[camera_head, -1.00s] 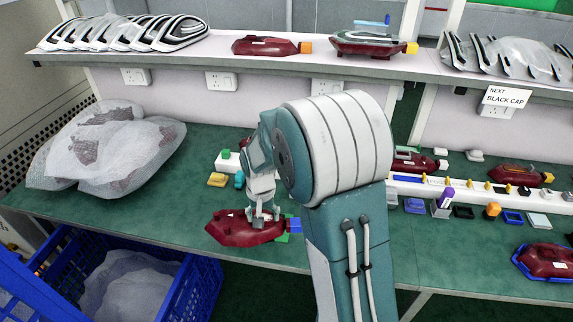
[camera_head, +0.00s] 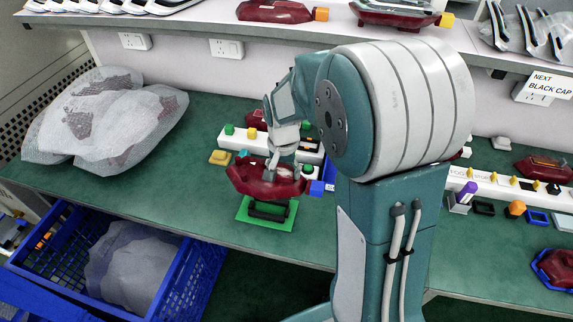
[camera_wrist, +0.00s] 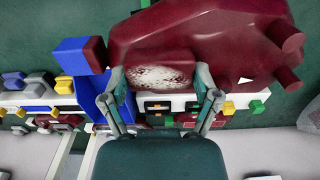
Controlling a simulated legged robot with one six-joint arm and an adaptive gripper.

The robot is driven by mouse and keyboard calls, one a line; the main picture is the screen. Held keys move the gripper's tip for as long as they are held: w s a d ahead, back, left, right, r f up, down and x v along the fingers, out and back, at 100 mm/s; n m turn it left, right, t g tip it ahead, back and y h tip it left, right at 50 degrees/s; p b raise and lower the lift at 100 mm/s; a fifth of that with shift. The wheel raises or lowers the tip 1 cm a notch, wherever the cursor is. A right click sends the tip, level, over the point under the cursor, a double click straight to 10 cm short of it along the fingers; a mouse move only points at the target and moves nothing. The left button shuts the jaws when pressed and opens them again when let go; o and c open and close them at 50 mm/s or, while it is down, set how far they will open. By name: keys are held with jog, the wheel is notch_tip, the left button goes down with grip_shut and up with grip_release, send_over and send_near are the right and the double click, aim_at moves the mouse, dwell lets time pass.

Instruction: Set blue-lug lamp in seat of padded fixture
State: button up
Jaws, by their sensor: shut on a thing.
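The blue-lug lamp (camera_head: 250,180) is dark red, with a blue lug (camera_head: 316,188) at its right end. My gripper (camera_head: 279,172) is shut on it from above and holds it over the bench. In the wrist view the lamp (camera_wrist: 200,30) lies across both fingers of my gripper (camera_wrist: 160,75), with its blue lug (camera_wrist: 72,56) at the left. A green fixture with a dark padded frame (camera_head: 262,225) is on the bench, just below and in front of the lamp in the head view. The lamp looks clear of it; the exact gap cannot be told.
A white strip with green and yellow buttons (camera_head: 228,138) lies behind the lamp. A bubble-wrapped bundle (camera_head: 85,125) is at the left, and a blue crate (camera_head: 190,285) stands below the bench edge. My arm hides the bench to the right.

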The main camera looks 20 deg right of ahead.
jog(key=shift+a, duration=0.4)
jog(key=shift+d+f, duration=0.4)
jog(key=shift+f, duration=0.2)
notch_tip(320, 180, down, 3)
jog(key=shift+r, duration=0.2)
jog(key=shift+a+f, duration=0.25)
jog(key=shift+f, duration=0.55)
jog(key=shift+d+f, duration=0.1)
jog(key=shift+d, duration=0.1)
jog(key=shift+f, duration=0.1)
jog(key=shift+f, duration=1.4)
